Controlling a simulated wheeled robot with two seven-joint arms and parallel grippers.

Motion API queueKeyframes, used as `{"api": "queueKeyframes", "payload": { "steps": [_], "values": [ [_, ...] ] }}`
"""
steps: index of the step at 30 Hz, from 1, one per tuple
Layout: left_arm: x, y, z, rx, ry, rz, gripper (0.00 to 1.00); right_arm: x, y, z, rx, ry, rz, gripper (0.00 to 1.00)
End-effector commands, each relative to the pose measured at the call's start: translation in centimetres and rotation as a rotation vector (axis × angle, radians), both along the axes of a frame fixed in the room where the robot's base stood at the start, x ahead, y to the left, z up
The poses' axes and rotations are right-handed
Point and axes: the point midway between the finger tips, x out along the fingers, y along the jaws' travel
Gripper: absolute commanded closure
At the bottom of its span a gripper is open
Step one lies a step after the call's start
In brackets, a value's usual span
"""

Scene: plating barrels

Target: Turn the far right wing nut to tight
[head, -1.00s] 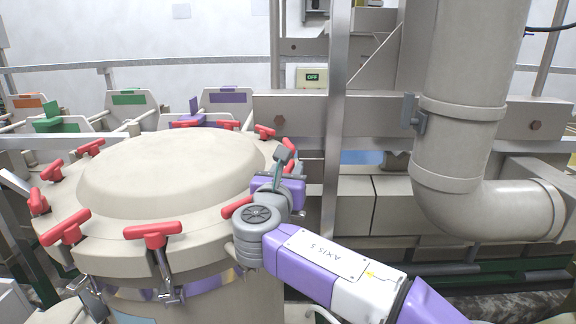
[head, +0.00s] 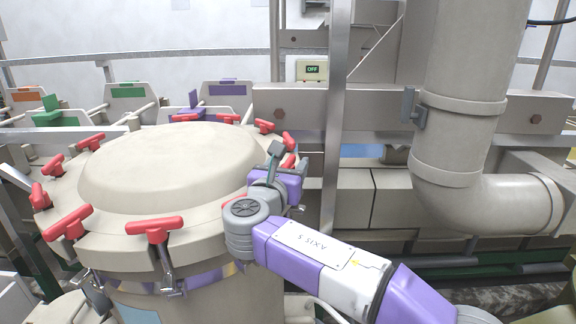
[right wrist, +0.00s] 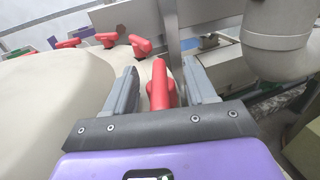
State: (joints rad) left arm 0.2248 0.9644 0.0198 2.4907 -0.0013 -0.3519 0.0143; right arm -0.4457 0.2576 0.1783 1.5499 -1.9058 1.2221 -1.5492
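A round cream barrel lid (head: 165,165) carries red wing nuts around its rim. At the back right, red wing nuts (head: 265,126) and (head: 289,141) show clear of my arm. Another red wing nut (head: 289,161) is partly hidden by my right gripper (head: 274,156) at the lid's right edge. In the right wrist view, my right gripper (right wrist: 158,78) is open. Its grey fingers stand either side of a red wing nut (right wrist: 159,84), with gaps visible on both sides. The nut's lower end is hidden by the gripper body. My left gripper is not in view.
Other red wing nuts (head: 154,229) line the lid's front and left. A metal post (head: 337,130) stands just right of the gripper. A thick cream pipe (head: 460,120) is farther right. Guard rails and green and purple stations stand behind the barrel.

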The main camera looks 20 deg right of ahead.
Motion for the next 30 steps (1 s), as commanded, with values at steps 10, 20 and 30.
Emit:
{"api": "queueKeyframes", "payload": {
  "steps": [10,20,30],
  "values": [
    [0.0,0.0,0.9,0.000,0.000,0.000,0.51,0.0,0.0,2.5,0.002,-0.004,0.000,0.44],
    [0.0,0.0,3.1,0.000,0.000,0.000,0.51,0.0,0.0,8.6,0.002,-0.001,0.000,0.44],
    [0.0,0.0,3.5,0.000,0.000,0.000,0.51,0.0,0.0,10.0,0.000,0.000,0.000,0.44]
  ]
}}
